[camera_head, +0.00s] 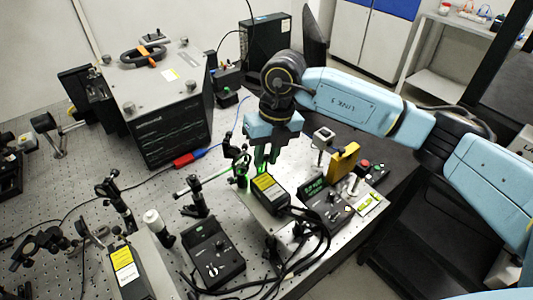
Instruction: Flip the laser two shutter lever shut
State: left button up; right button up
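My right gripper (266,160) hangs pointing down from the blue arm that comes in from the right. Its fingertips are just above and behind the front end of a dark laser box (284,203) with a yellow label. Green light glows around the fingertips. Whether they touch anything is too small to tell. Another laser box (138,284) with a yellow label stands at the lower left. I cannot read which box is laser two. No shutter lever can be made out; the fingers cover part of the area where the green light shows. My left gripper is not in view.
Control boxes stand beside the lasers, one in front (213,256) and one to the right (328,209) with a lit green display. Small optics posts (195,190) crowd the left of the gripper. A large grey instrument (160,90) stands behind. Black cables loop below.

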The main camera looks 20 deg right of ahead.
aim_at(262, 172)
grip_shut()
jog(key=shift+s+a+r+t+h+b, duration=0.15)
jog(key=shift+a+h+b, duration=0.15)
jog(key=shift+h, duration=0.25)
jog(key=shift+s+a+f+t+h+b, duration=0.15)
jog(key=shift+a+h+b, duration=0.1)
jog(key=shift+h, duration=0.3)
jog(key=shift+w+r, duration=0.1)
jog(key=shift+o, duration=1.8)
grip_release()
notch_tip(262, 172, up, 13)
jog(key=b, duration=0.1)
jog(key=shift+s+r, duration=0.2)
jog(key=shift+s, duration=0.1)
